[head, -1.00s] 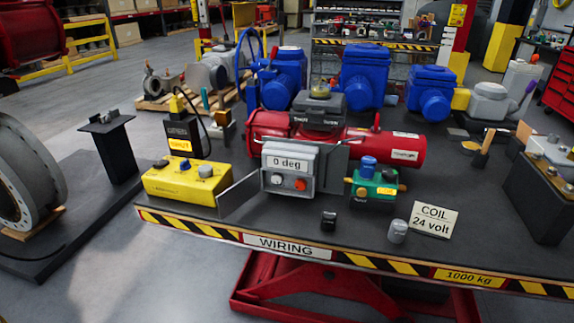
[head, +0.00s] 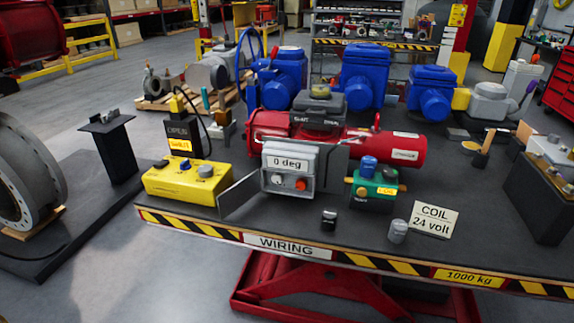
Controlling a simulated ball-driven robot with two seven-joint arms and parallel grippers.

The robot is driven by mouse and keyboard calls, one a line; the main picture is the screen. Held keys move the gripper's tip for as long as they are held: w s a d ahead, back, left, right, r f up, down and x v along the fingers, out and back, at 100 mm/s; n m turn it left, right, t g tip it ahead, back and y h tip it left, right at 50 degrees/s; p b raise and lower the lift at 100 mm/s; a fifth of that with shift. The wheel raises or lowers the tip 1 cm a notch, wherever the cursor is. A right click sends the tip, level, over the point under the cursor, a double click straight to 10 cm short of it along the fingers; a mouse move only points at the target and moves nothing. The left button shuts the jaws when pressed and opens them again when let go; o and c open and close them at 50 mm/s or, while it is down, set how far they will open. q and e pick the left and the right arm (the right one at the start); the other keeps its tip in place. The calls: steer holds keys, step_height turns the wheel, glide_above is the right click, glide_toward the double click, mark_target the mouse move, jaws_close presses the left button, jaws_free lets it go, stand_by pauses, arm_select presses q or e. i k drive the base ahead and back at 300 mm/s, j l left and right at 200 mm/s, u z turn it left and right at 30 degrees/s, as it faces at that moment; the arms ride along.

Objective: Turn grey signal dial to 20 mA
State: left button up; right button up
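The grey signal dial (head: 206,171) appears to be the round grey knob on top of the yellow signal box (head: 172,186), at the box's right end. A blue knob (head: 185,165) sits left of it on the same box. The dial's pointer and scale are too small to read. A black meter (head: 183,136) with a small lit orange display stands behind the box; its digits are unreadable. The grey control unit (head: 290,168) beside the box reads "0 deg". Neither of my grippers is in view.
The red actuator (head: 400,148) stands behind the control unit, whose open door (head: 239,193) juts toward the box. A green solenoid (head: 372,190), two small loose parts and a "COIL 24 volt" sign (head: 433,220) are to the right. The table's front left is clear.

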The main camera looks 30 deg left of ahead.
mark_target(203, 170)
steer(key=u, duration=1.55)
